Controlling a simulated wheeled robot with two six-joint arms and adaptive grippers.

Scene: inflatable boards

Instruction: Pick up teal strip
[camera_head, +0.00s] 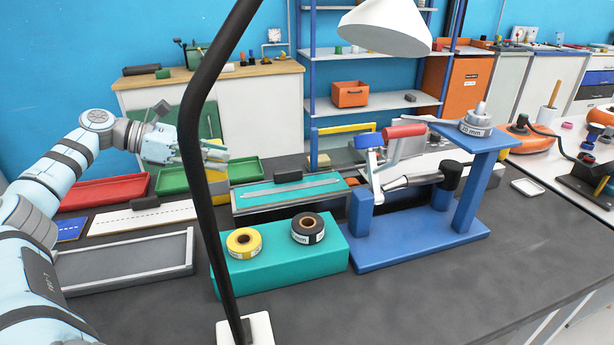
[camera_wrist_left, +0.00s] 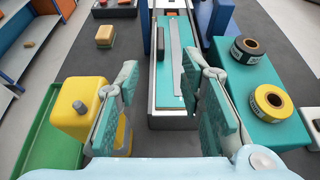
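The teal strip (camera_head: 325,188) lies flat in a shallow grey tray (camera_head: 236,209) near the middle of the bench, with a long grey bar (camera_head: 290,187) resting along it. In the left wrist view the teal strip (camera_wrist_left: 165,55) runs away from me between my fingers, with the grey bar (camera_wrist_left: 176,60) on top. My left gripper (camera_head: 218,153) is above and left of the tray, partly behind the black lamp arm. In the left wrist view my left gripper (camera_wrist_left: 165,85) has its fingers wide apart with nothing between them. My right gripper is not in view.
A teal block (camera_head: 275,267) with yellow (camera_head: 243,243) and black (camera_head: 308,228) tape rolls stands in front of the tray. A blue stand (camera_head: 425,235) is to its right. The black lamp arm (camera_head: 192,130) crosses near my left gripper. A green tray (camera_head: 245,170) lies behind.

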